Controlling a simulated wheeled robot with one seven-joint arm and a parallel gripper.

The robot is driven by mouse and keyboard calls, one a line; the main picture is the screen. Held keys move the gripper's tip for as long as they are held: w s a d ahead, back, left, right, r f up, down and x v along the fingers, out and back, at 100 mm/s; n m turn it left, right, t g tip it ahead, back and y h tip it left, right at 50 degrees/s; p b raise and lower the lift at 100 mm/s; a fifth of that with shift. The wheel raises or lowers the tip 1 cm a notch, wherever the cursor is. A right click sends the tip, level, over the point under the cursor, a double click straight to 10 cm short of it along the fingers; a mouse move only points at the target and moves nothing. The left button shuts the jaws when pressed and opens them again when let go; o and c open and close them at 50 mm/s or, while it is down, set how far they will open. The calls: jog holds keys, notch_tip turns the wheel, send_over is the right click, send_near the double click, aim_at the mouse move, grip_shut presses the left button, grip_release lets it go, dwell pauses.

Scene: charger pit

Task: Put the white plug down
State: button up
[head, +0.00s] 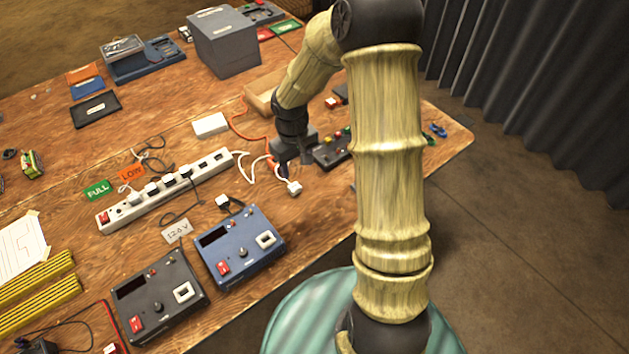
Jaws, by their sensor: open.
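The white plug (294,187) shows in the head view near the table's right edge, just below my gripper in the picture. Its white cable loops left to the end of the white power strip (165,188). My gripper (291,168) points down above the wooden table, close to the plug and cable. It is open, and the plug appears outside the jaws. I cannot tell whether the plug rests fully on the wood or whether a finger touches the cable.
A black box with coloured buttons (332,150) stands right beside my gripper. A blue device (240,248) and a black device (158,297) stand at the front. A white block (210,125) and a grey box (222,42) lie farther back. Bare wood lies between plug and blue device.

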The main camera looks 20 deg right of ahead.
jog(key=s+r+m+t, duration=0.2)
jog(key=s+r, duration=0.7)
jog(key=s, duration=0.6)
jog(key=shift+d+r+m, duration=0.15)
jog(key=shift+r+m, duration=0.05)
jog(key=shift+m, duration=0.4)
jog(key=shift+r+p, duration=0.55)
